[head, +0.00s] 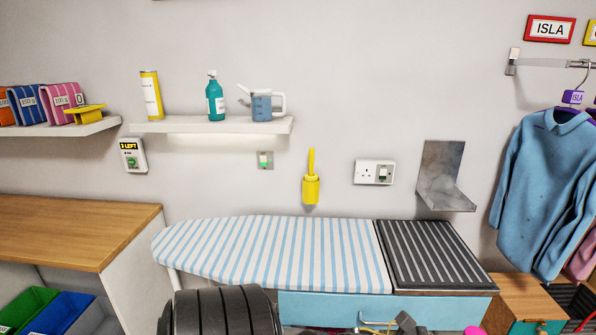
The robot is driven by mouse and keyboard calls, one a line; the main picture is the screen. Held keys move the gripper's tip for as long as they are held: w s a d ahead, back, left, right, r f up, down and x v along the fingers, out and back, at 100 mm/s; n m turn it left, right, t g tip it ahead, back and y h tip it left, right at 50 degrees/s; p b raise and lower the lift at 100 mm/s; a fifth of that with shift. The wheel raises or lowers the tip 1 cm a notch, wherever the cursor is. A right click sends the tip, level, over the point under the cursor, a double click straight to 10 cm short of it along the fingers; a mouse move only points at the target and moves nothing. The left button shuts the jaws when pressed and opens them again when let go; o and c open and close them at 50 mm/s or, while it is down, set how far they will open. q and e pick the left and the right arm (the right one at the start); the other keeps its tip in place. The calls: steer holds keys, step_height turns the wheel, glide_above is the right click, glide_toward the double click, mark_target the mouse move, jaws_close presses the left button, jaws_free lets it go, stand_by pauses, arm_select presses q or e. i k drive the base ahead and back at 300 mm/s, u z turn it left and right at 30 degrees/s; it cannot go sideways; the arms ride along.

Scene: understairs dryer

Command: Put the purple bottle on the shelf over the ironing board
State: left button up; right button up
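The white shelf over the ironing board (215,127) is on the back wall, left of centre. On it stand a yellow and white can (151,96), a teal spray bottle (214,97) and a blue watering jug (262,105). The ironing board (270,250), with a blue and white striped cover, stands below. I see no purple bottle in this view.
A second shelf (60,129) at left holds several bags and a yellow scale. A wooden counter (70,230) stands at lower left above coloured bins. A metal bracket (442,180) juts from the wall. A shirt (545,190) hangs at right.

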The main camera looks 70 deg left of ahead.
mark_target(185, 120)
steer(key=u, duration=1.9)
steer(key=i, duration=0.6)
